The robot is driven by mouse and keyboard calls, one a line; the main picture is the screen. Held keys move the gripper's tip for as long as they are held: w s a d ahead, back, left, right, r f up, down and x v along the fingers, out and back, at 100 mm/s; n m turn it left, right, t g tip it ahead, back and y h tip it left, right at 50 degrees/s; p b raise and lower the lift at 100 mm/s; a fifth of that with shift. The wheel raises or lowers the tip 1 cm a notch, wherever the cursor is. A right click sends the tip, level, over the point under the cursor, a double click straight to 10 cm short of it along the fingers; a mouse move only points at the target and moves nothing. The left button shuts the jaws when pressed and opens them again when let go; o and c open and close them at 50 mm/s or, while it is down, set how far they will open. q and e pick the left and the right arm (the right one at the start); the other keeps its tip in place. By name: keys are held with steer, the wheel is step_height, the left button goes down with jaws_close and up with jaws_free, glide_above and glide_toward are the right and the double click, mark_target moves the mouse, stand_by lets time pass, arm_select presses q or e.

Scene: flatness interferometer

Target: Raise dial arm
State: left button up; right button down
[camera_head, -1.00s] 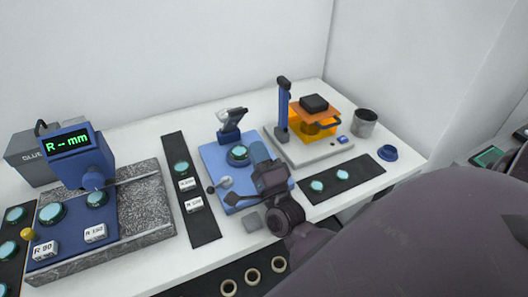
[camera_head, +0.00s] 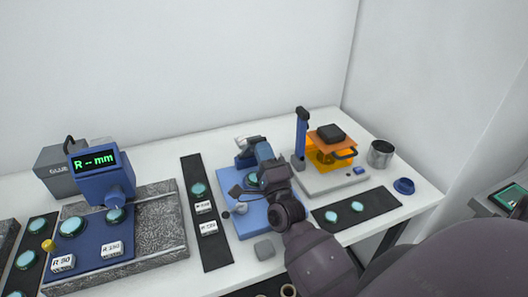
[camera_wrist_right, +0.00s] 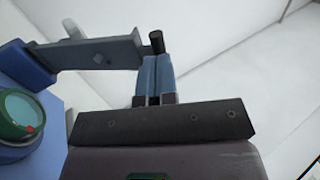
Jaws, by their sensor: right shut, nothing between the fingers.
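The blue dial fixture stands on a blue base plate (camera_head: 258,221) in the middle of the table. Its grey dial arm (camera_head: 247,143) shows at the fixture's top in the head view, partly hidden by my gripper. In the right wrist view the dial arm (camera_wrist_right: 95,54) runs from the left to a black pin (camera_wrist_right: 156,42). My right gripper (camera_head: 263,152) is shut and empty, its blue fingertips (camera_wrist_right: 154,62) just below the pin. I cannot tell whether they touch. A teal lens (camera_wrist_right: 20,112) sits beside the fixture. My left gripper is not in view.
A readout unit (camera_head: 97,158) on a granite block (camera_head: 158,225) stands left. An orange-shielded device (camera_head: 325,150) on a white base, a metal cup (camera_head: 380,153) and a blue cap (camera_head: 404,186) stand right. Black mats (camera_head: 208,250) with lenses flank the fixture.

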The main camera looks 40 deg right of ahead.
steer(key=shift+r, duration=0.1)
steer(key=x, duration=0.2)
steer(key=p+x, duration=0.1)
steer(key=x, duration=0.1)
steer(key=r+p+x, duration=0.1)
steer(key=x, duration=0.1)
steer(key=shift+s+a+r, duration=0.1)
steer(key=shift+s+r, duration=0.05)
steer(key=shift+r, duration=0.05)
steer(key=x, duration=0.3)
steer(key=shift+w+f+p, duration=0.1)
steer(key=shift+w+p, duration=0.2)
steer(key=shift+w, duration=0.1)
steer(key=shift+w+d, duration=0.3)
steer(key=shift+w, duration=0.35)
